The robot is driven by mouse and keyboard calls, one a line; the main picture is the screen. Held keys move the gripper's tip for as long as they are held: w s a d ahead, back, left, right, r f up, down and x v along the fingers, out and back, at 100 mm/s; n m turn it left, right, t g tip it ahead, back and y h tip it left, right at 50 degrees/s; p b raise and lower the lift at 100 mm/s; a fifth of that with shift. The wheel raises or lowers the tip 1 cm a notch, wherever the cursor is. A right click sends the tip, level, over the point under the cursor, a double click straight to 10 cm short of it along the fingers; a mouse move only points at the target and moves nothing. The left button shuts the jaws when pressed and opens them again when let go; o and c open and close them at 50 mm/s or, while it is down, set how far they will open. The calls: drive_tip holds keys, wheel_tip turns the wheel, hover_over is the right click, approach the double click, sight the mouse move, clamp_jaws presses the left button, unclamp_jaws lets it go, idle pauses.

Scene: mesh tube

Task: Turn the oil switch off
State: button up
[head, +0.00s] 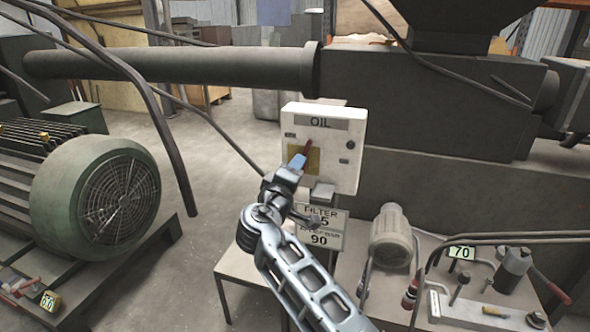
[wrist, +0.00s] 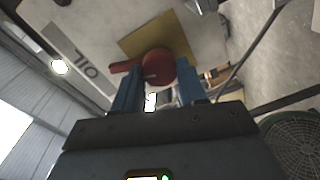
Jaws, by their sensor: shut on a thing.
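The oil switch is a red rotary handle on a yellow plate (head: 310,162), set on a white box (head: 347,125) labelled OIL. In the head view the red handle (head: 308,146) points up and to the right, partly hidden by my gripper (head: 299,159). In the wrist view the round red knob (wrist: 158,67) sits between the blue fingers of my gripper (wrist: 157,88), in front of the yellow plate (wrist: 190,50). Its lever points to the left, towards the OIL label (wrist: 82,62). My gripper is shut on the red handle.
A green motor (head: 90,190) stands at the left. A thick dark pipe (head: 180,65) runs behind the box. Below the box is a FILTER sign (head: 320,222). A bench with a beige motor (head: 391,240) and tools is at the lower right. Bent rods cross the left side.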

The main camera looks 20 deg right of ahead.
drive_tip(key=shift+n+p, duration=0.55)
drive_tip(key=shift+n, duration=1.25)
drive_tip(key=shift+f, duration=0.1)
drive_tip(key=o, duration=1.1)
drive_tip(key=shift+c, duration=0.2)
drive_tip(key=v, duration=0.7)
drive_tip(key=shift+s+a+b, duration=0.25)
drive_tip(key=shift+s+b, duration=0.05)
drive_tip(key=shift+b, duration=0.1)
